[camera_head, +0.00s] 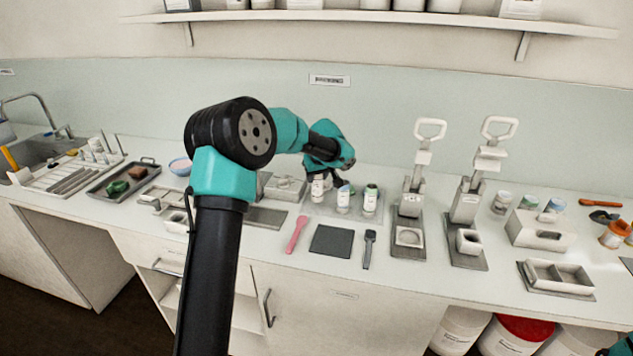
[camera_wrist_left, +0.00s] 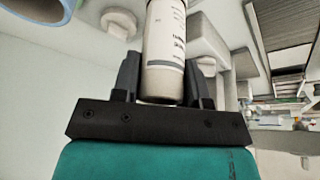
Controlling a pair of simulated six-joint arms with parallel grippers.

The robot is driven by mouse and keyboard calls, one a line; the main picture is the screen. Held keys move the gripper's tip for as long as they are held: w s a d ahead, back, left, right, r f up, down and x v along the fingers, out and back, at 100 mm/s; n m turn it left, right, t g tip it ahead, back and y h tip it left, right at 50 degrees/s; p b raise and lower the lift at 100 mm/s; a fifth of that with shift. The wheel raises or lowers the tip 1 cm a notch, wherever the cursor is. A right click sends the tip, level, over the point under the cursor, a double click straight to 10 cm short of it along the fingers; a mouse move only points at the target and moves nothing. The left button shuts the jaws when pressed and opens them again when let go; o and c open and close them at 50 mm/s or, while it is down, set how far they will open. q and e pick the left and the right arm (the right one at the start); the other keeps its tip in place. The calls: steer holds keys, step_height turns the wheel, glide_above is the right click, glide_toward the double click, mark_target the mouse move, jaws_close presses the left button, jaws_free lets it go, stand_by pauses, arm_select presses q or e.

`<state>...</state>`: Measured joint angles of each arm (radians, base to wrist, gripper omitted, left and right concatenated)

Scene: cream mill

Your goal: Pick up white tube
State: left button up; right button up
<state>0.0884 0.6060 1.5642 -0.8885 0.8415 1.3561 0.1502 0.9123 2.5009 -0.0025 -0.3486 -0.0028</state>
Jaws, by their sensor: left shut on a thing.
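A white tube (camera_wrist_left: 165,50) with printed labelling fills the middle of the left wrist view, between the two dark fingers of my left gripper (camera_wrist_left: 165,82). The gripper is shut on it. In the head view my left gripper (camera_head: 327,180) is at the back of the counter, at the left end of a row of tubes, with the white tube (camera_head: 318,188) below it. A second white tube (camera_head: 343,200) and a green-topped tube (camera_head: 370,200) stand to its right. Whether the held tube is clear of its support cannot be told. My right gripper is not in view.
A dark square mat (camera_head: 332,241), a pink spatula (camera_head: 297,234) and a dark spatula (camera_head: 369,249) lie in front of the tubes. Two lever presses (camera_head: 411,190) stand to the right. A tray (camera_head: 125,182) and a sink are on the left.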

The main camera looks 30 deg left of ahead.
arm_select(q)
steer(key=s+d+r, duration=0.2)
steer(key=s+d, duration=0.6)
steer(key=s, duration=0.5)
steer(key=shift+s+d, duration=0.2)
steer(key=shift+s, duration=0.15)
stand_by(0.9)
